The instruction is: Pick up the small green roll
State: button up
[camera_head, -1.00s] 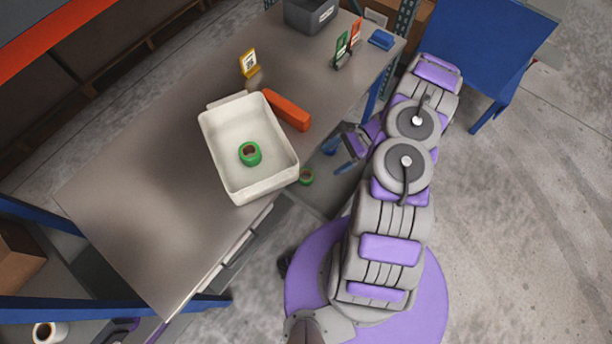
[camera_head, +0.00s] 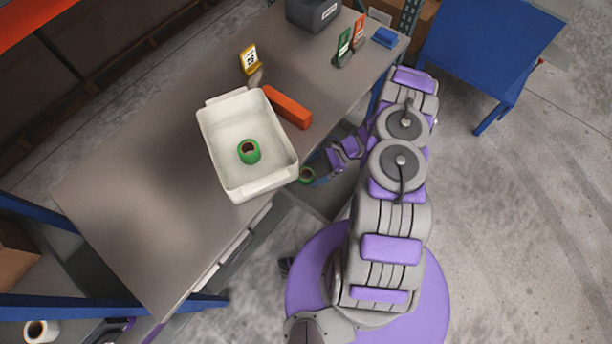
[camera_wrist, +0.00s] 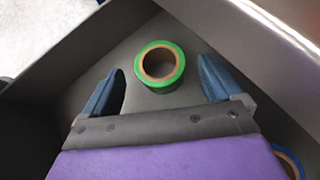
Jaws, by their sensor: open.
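One green roll (camera_head: 306,175) with a tan core lies low beside the table, in a grey open drawer or bin. The wrist view shows a green roll (camera_wrist: 160,66) on a grey floor near a corner. My gripper (camera_wrist: 161,82) is open, with a blue finger on either side of this roll and visible gaps on both sides. It is not holding the roll. In the head view my gripper (camera_head: 322,169) is just right of the low roll. Another green roll (camera_head: 249,151) stands in the white tray (camera_head: 279,187) on the table.
The drawer or bin walls (camera_wrist: 272,75) rise close to my gripper. A blue-rimmed round thing (camera_wrist: 290,163) shows partly at lower right. On the table (camera_head: 150,190) are an orange block (camera_head: 287,107), sign holders and a grey bin (camera_head: 313,12). A blue table (camera_head: 490,45) stands right.

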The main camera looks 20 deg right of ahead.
aim_at(308, 173)
jog(key=x, duration=0.3)
jog(key=shift+b, duration=0.35)
jog(key=shift+a, duration=0.4)
jog(key=shift+d, duration=0.25)
jog(key=c, duration=0.7)
jog(key=shift+a, duration=0.15)
jog(key=c, duration=0.4)
